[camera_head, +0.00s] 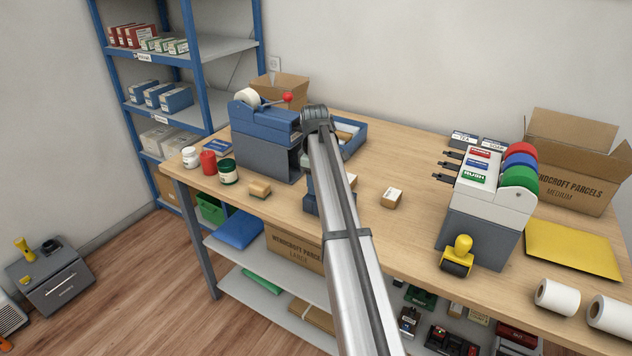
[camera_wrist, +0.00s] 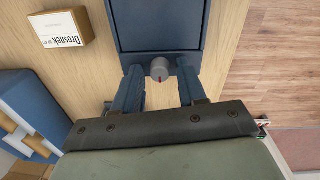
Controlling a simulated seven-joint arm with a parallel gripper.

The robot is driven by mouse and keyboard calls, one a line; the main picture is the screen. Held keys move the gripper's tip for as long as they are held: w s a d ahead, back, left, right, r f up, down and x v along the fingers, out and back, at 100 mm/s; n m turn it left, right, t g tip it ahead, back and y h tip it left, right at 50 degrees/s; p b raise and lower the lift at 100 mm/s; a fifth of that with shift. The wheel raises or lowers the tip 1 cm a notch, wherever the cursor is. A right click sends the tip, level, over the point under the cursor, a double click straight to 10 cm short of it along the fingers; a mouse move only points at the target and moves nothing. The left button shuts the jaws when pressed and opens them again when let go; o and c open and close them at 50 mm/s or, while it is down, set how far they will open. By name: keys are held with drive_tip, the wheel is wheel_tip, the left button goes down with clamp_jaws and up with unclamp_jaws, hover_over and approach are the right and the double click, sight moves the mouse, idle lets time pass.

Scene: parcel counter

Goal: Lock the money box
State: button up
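The money box (camera_wrist: 160,24) looks like the dark blue-grey box at the top of the wrist view, only partly in frame. A round grey knob (camera_wrist: 160,67) with a small dark red mark at its lower side stands out from its near edge. My gripper (camera_wrist: 160,78) is open, with one finger on each side of the knob. Gaps show between knob and fingers; I cannot tell whether either touches. In the head view, my arm covers most of this spot; a dark blue part (camera_head: 312,204) shows beside it, and I cannot tell whether it is box or gripper.
A small labelled carton (camera_wrist: 60,28) lies beside the box. A blue tray (camera_head: 359,143) and a blue-grey dispenser (camera_head: 264,145) stand behind. The table's front edge is close.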

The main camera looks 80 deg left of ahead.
drive_tip(key=shift+o, duration=0.6)
wheel_tip(320, 180, up, 14)
drive_tip(key=shift+s+d, duration=0.15)
drive_tip(key=shift+d, duration=0.1)
drive_tip(key=shift+s+f, duration=0.1)
drive_tip(key=shift+f, duration=0.1)
idle(0.3)
